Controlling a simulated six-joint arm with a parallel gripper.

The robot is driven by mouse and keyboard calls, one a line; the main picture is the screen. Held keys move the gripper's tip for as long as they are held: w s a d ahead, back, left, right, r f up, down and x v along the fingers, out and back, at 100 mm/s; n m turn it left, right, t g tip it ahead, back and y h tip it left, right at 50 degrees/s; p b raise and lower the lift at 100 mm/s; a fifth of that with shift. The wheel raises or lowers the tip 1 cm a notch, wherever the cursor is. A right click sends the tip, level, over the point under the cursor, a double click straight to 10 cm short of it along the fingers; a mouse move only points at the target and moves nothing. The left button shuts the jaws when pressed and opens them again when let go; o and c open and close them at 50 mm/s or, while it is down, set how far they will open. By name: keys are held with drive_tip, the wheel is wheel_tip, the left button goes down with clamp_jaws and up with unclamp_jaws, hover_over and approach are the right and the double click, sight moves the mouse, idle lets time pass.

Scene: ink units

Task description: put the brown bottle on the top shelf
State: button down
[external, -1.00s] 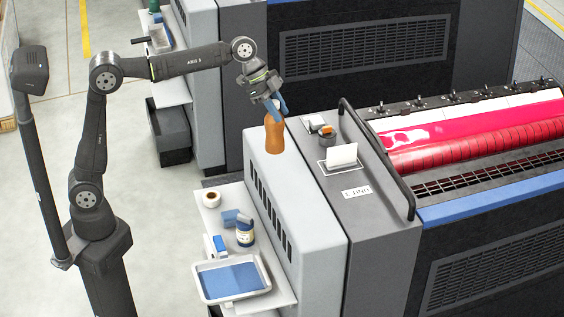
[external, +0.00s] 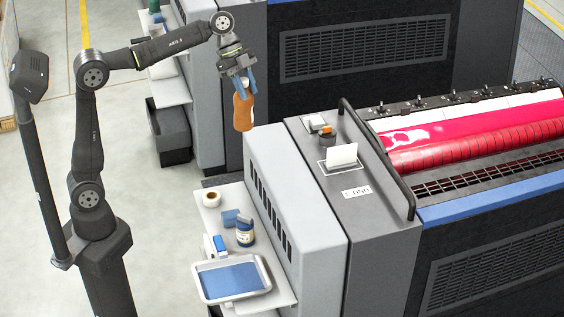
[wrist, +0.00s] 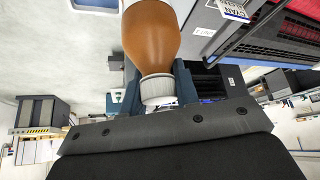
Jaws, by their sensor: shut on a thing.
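The brown bottle (external: 243,113) hangs nearly upright in the air in the external view, just above and left of the far end of the light grey machine housing. My gripper (external: 245,87) is shut on its top end, with blue fingers on either side. In the wrist view the bottle (wrist: 152,35) shows its brown body and white cap, and the cap sits between my gripper's fingers (wrist: 157,88). A white shelf (external: 211,222) juts from the housing's left side, below the bottle. I cannot tell which surface is the top shelf.
A white card (external: 342,155) stands on the dark machine top, beside a black rail (external: 376,160).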

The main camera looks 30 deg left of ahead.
drive_tip(key=s+a+m+g, duration=0.1)
drive_tip(key=s+a+m, duration=0.15)
drive_tip(key=a, duration=0.45)
wheel_tip(320, 180, down, 27)
drive_tip(key=w, duration=0.1)
drive_tip(key=w+a+f, duration=0.4)
drive_tip(key=w+f, duration=0.6)
drive_tip(key=shift+w+a+f, duration=0.25)
drive_tip(key=shift+a+f, duration=0.1)
drive_tip(key=shift+f, duration=0.1)
drive_tip(key=c, duration=1.1)
unclamp_jaws()
drive_tip(key=v, duration=1.2)
drive_tip(key=shift+w, duration=0.15)
